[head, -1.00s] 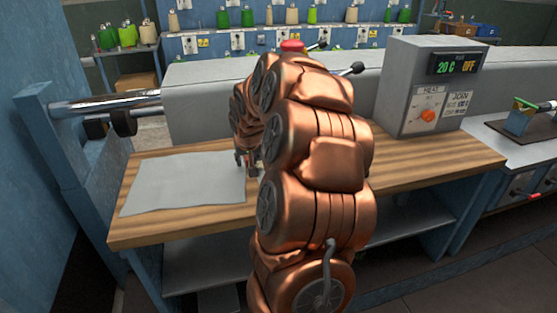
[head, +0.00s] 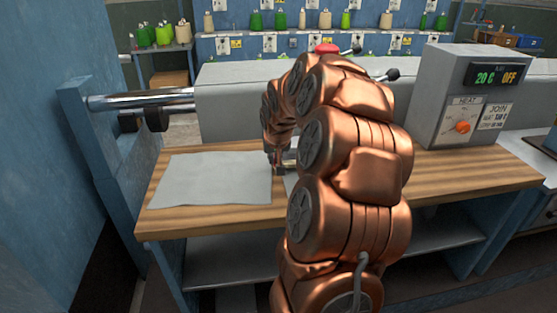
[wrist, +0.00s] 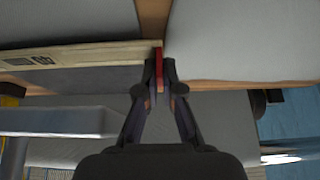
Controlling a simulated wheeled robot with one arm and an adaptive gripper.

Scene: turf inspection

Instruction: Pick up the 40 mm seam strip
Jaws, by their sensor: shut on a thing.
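My gripper (head: 277,168) is low over the wooden bench top, just right of a grey sheet, in the head view. In the wrist view my gripper (wrist: 159,72) has its fingers together on a thin red piece, which I take for the seam strip (wrist: 159,56). The strip is seen nearly edge-on and is largely hidden by the fingers. I cannot read its size. A pale-edged piece with dark marks (wrist: 40,60) reaches left from the fingertips in the wrist view. I cannot tell whether it is joined to the strip.
The grey sheet (head: 210,180) lies flat on the bench (head: 445,180). A heater box (head: 465,95) stands at the bench's right. A blue post (head: 105,165) with a metal roller (head: 140,101) is at the left. A long grey housing (head: 230,95) runs behind. Bare wood shows right of my arm.

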